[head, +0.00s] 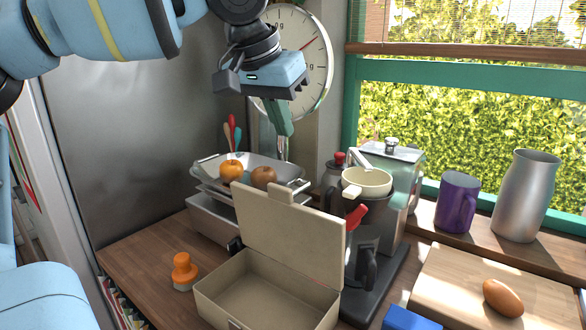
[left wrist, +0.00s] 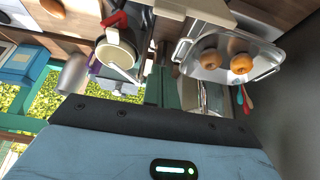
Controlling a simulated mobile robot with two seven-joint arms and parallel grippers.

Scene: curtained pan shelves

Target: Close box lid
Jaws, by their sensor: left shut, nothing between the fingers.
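A beige box (head: 235,310) stands on the wooden counter in the lower middle of the head view. Its lid (head: 290,238) is open, raised steeply behind the box, with a small tab on its top edge. The inside of the box looks empty. My left gripper (head: 284,132) points down above and behind the lid, apart from it. Its green fingers are shut with nothing between them. They also show in the left wrist view (left wrist: 162,88), where a beige piece at the top edge looks like part of the lid (left wrist: 205,10). My right gripper is not in view.
A metal tray (head: 205,180) with two round fruits stands behind the box at left. A coffee machine (head: 375,240) with a cream pan (head: 367,183) stands close at right. An orange stamp-like object (head: 184,270) is left of the box.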

